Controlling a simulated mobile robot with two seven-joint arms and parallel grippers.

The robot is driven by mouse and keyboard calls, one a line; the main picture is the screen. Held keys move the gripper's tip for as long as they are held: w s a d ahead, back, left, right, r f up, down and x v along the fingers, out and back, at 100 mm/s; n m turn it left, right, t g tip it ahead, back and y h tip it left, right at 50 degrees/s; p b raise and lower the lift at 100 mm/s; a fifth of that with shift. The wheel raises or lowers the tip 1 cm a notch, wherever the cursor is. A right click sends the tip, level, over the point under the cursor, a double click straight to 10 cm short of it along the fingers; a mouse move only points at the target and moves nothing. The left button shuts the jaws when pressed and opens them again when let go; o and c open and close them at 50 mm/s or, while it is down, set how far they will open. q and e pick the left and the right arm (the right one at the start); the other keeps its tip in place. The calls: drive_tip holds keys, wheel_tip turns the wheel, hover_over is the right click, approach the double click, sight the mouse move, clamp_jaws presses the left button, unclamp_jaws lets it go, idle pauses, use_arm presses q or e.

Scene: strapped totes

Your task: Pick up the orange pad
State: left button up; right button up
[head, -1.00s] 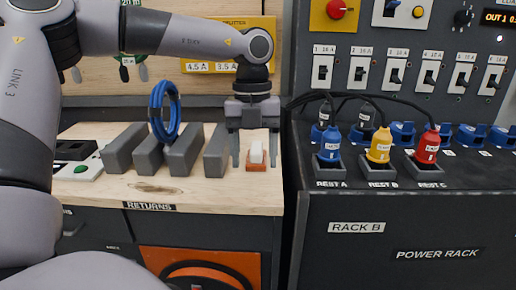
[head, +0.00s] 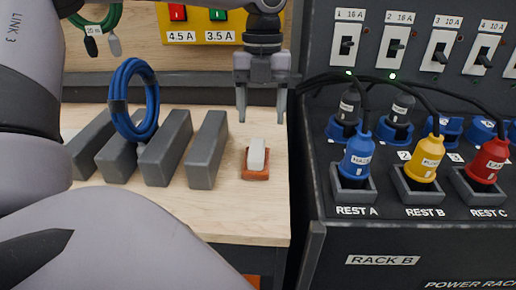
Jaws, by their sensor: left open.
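The orange pad (head: 255,177) lies flat on the light wooden bench top. A white block (head: 257,154) sits on it and covers much of it. My left gripper (head: 262,118) points down, its two fingers apart with nothing between them. It shows above and slightly behind the pad in the head view, with a gap between the fingertips and the white block. The pad and block are not touched. My right gripper is not in view.
Several grey upright blocks (head: 207,150) stand left of the pad, with a coiled blue cable (head: 134,98) among them. The dark power rack (head: 312,180) with blue, yellow and red plugs rises close on the right. Bare bench lies in front of the pad.

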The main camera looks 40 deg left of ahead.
sight(256, 148)
use_arm(q)
drive_tip(key=f, duration=0.3)
drive_tip(key=s+f, duration=0.1)
drive_tip(key=f, duration=0.2)
drive_tip(key=shift+s, duration=0.2)
drive_tip(key=shift+f, duration=0.5)
drive_tip(key=c, duration=1.1)
